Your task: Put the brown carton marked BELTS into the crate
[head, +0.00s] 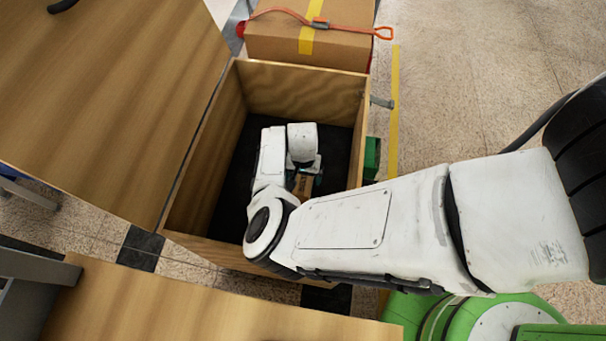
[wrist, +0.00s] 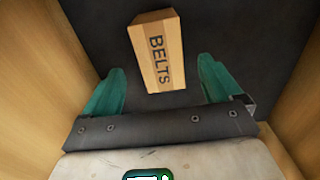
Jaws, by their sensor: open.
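The brown carton marked BELTS (wrist: 160,55) lies inside the wooden crate, on its dark floor, in the wrist view. In the head view the carton (head: 303,185) shows in part beside my gripper. The crate (head: 300,88) is an open plywood box, and its walls also show in the wrist view (wrist: 30,70). My gripper (wrist: 158,82) is inside the crate with its two teal fingers spread apart. The carton lies between and beyond the fingertips, with a gap on each side. In the head view my gripper (head: 305,178) is partly hidden by my wrist.
A large cardboard box (head: 330,45) with yellow tape and an orange strap stands behind the crate. A wide wooden panel (head: 110,100) is at the left and a wooden surface (head: 200,315) at the front. A green object (head: 371,158) stands right of the crate. Floor is open at upper right.

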